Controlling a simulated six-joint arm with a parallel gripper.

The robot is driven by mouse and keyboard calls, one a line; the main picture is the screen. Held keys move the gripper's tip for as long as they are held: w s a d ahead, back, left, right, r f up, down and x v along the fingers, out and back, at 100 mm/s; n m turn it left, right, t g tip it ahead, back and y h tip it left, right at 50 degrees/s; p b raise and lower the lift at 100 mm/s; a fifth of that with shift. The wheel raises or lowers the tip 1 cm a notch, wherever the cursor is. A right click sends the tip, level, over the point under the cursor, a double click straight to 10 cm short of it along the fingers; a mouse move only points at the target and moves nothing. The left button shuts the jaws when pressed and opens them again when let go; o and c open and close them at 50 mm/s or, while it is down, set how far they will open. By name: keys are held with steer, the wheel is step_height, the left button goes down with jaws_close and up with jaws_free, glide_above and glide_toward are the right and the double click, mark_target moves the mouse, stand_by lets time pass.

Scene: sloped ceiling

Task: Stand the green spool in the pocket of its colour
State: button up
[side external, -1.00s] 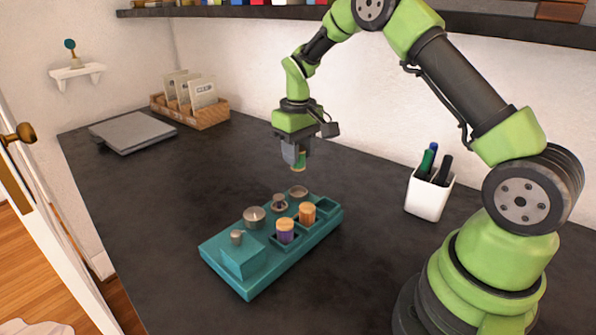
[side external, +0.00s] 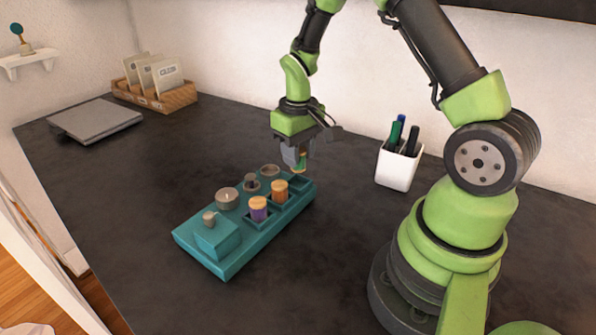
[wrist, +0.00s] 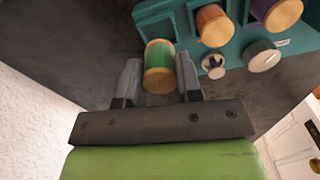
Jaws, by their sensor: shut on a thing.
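The green spool (wrist: 161,66), with pale wooden ends, is held between the two fingers of my gripper (wrist: 159,80). In the side view my gripper (side external: 296,160) points down, and the spool (side external: 299,169) hangs just below it, mostly hidden by the fingers. It is above the far end of the teal tray (side external: 225,268), close to an empty square pocket (side external: 301,183). In the wrist view the tray (wrist: 150,12) lies just beyond the spool.
An orange spool (side external: 279,190) and a purple spool (side external: 258,208) stand in neighbouring pockets. Several round metal pieces, including one knob (side external: 227,198), sit along the tray's other side. A white pen cup (side external: 397,167) stands to the right.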

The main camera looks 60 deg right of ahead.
mark_target(298, 170)
steer(key=shift+f, duration=2.2)
steer(key=shift+f, duration=0.1)
steer(key=o, duration=0.9)
